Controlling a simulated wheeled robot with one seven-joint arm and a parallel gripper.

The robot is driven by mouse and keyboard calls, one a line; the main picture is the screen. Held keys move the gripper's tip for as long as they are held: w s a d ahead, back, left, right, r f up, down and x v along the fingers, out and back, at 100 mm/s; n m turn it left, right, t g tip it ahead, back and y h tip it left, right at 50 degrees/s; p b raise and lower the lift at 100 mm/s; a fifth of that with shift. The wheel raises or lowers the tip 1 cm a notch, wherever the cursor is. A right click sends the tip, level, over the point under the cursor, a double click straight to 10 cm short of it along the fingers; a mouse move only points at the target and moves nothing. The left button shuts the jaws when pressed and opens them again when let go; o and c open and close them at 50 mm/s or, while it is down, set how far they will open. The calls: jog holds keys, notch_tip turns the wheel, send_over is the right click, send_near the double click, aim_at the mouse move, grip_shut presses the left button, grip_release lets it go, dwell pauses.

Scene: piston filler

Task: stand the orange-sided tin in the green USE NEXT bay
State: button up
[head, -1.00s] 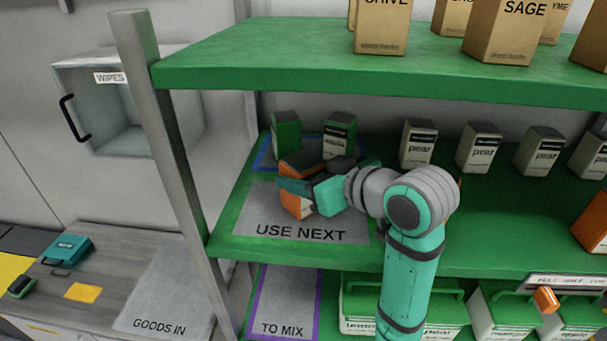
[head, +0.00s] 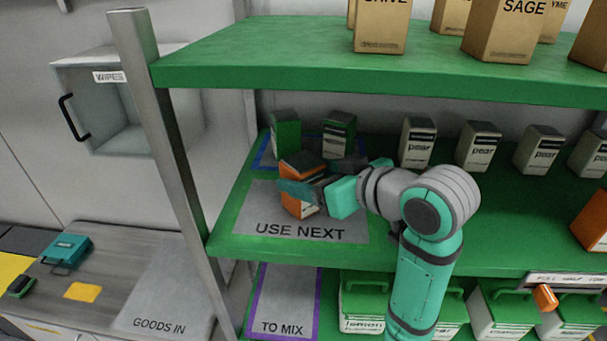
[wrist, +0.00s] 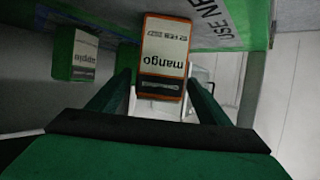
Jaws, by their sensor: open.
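The orange-sided tin (head: 290,196) has a dark top and stands on the grey USE NEXT bay (head: 245,212), toward its back. In the wrist view, which is upside down, the tin (wrist: 165,52) shows a white "mango" label and orange edges. It appears upright. My gripper (head: 308,188) is open at the tin in the head view, one teal finger crossing in front of it and hiding part of its label. In the wrist view the fingers of my gripper (wrist: 160,82) lie either side of the tin's dark-topped end, with gaps showing; most of the tin is beyond the fingertips.
Two green-sided tins (head: 286,132) (head: 338,132) stand behind, near a blue-edged area. An "apple" tin (wrist: 85,55) shows in the wrist view. Pear tins (head: 418,142) line the shelf to the right. A metal post (head: 165,140) and the green upper shelf (head: 300,60) bound the space.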

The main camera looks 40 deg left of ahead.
jog(key=v, duration=0.9)
jog(key=shift+d, duration=0.25)
